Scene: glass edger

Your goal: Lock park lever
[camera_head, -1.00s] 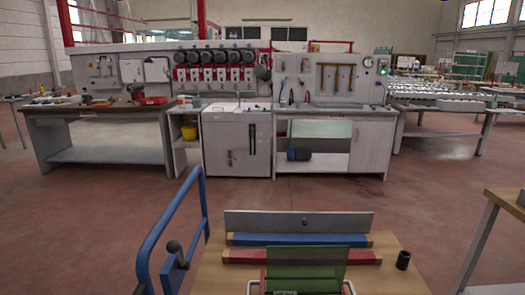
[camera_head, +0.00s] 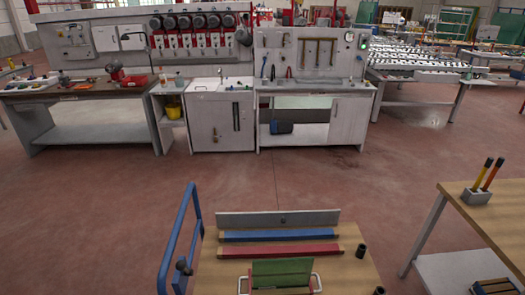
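A dark lever with a round knob (camera_head: 182,266) stands at the left side of a wooden-topped cart (camera_head: 350,262), beside the blue tubular handle (camera_head: 183,225). It looks like the park lever. It is small here, its lower part is cut off by the frame edge, and I cannot tell whether it is locked. Neither of my grippers is in view.
The cart bears a grey plate (camera_head: 300,217), a blue bar (camera_head: 285,236), a red bar (camera_head: 300,249) and a green piece (camera_head: 282,271). A side table (camera_head: 460,205) with a tool holder (camera_head: 477,196) stands at right. Red floor (camera_head: 290,175) lies clear before the workbench (camera_head: 215,137).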

